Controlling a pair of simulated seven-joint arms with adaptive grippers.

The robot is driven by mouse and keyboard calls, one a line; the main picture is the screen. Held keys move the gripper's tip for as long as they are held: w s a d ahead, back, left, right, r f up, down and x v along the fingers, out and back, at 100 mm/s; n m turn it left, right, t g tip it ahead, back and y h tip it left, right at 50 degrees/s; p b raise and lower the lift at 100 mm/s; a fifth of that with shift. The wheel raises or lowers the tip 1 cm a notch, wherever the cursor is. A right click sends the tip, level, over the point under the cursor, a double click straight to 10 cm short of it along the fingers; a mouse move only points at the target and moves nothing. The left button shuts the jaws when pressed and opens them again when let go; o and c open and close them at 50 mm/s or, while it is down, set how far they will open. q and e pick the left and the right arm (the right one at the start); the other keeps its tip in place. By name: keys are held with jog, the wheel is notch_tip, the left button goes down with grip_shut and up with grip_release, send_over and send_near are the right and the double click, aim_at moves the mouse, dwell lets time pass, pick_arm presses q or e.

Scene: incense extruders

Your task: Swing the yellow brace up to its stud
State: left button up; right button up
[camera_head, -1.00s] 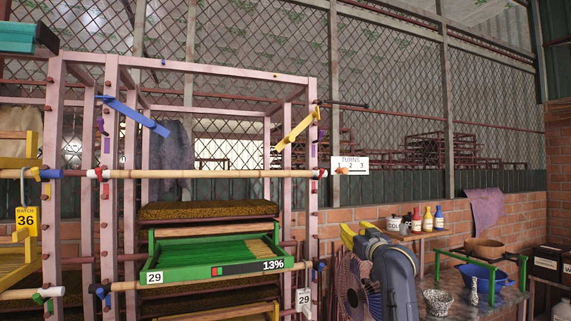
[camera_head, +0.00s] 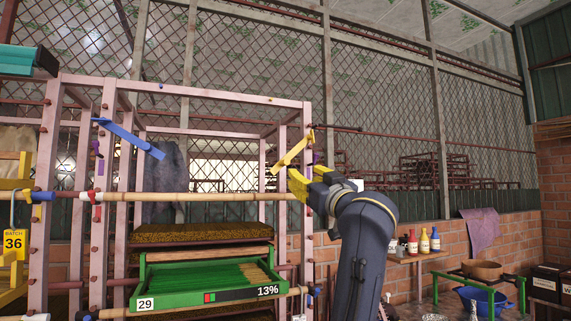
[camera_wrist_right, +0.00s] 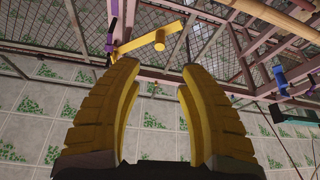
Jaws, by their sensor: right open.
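The yellow brace (camera_head: 291,153) hangs from the right front post of the pink rack, slanting down to the left from its upper end at the post. My right gripper (camera_head: 304,174) is open, its yellow fingers just below and right of the brace, partly in front of the post. In the right wrist view the yellow brace (camera_wrist_right: 142,43) lies beyond the tips of the open right gripper (camera_wrist_right: 158,68), with a round yellow knob facing the gap. It looks apart from the fingers. A small stud (camera_head: 269,100) shows on the rack's top front bar. My left gripper is out of view.
A blue brace (camera_head: 130,138) slants down to the right on the rack's left side. A bamboo pole (camera_head: 190,197) crosses the front below the yellow brace. A green tray (camera_head: 145,285) sits lower. Bottles (camera_head: 424,241) stand on a shelf at the right.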

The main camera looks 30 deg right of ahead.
aim_at(288, 164)
jog(key=x, duration=1.3)
grip_shut()
dwell(0.5)
